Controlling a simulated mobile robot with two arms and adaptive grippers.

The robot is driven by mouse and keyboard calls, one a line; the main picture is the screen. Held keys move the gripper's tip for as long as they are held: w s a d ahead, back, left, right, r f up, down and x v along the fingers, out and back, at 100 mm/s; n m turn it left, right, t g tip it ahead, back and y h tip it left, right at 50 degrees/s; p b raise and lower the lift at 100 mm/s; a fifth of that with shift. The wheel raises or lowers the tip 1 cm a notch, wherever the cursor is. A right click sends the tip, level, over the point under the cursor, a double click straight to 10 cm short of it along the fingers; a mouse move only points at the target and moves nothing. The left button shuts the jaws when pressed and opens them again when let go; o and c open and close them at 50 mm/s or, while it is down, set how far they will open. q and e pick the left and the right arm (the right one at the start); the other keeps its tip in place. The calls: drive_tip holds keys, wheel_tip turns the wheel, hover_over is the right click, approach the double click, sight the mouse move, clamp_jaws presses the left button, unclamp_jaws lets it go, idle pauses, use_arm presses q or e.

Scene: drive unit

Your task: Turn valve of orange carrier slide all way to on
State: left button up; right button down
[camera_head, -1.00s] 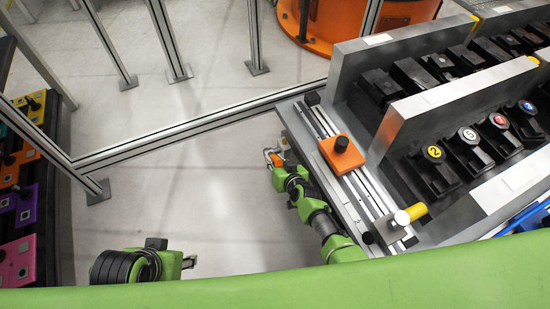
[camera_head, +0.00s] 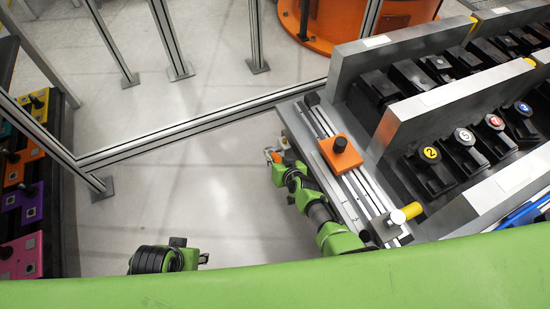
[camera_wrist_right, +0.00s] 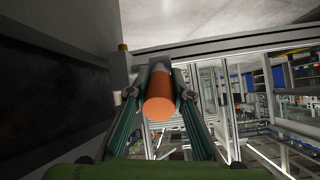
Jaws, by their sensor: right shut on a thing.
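The orange carrier (camera_head: 340,154) with a black knob sits on the slide rail (camera_head: 376,200) along the edge of the grey bench. My right gripper (camera_head: 273,156) is beside the bench's left edge, left of the carrier. In the right wrist view its fingers (camera_wrist_right: 160,92) are shut on an orange cylindrical handle (camera_wrist_right: 160,108), which points toward the camera; its base is mostly hidden. I cannot tell the valve's on or off position. My left gripper (camera_head: 203,259) is low over the floor, small and partly turned away, so its fingers are unclear.
A yellow-handled silver part (camera_head: 407,213) stands at the rail's near end. Numbered black units (camera_head: 466,140) stand between grey dividers at right. A metal frame rail (camera_head: 200,125) crosses behind. Open floor (camera_head: 190,190) lies left of the bench. Coloured plates stand at far left.

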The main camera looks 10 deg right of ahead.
drive_tip(key=shift+w+d+r, duration=0.1)
drive_tip(key=shift+w+d, duration=0.05)
drive_tip(key=shift+d, duration=0.05)
drive_tip(key=c, duration=1.8)
unclamp_jaws()
drive_tip(key=shift+c, duration=0.2)
drive_tip(key=shift+o, duration=0.4)
drive_tip(key=shift+a, duration=0.1)
drive_tip(key=shift+s+r, duration=0.15)
drive_tip(key=shift+s, duration=0.35)
drive_tip(key=v, duration=0.6)
drive_tip(key=shift+s+d+r, duration=0.2)
drive_tip(key=shift+d+r, duration=0.05)
drive_tip(key=shift+c, duration=0.4)
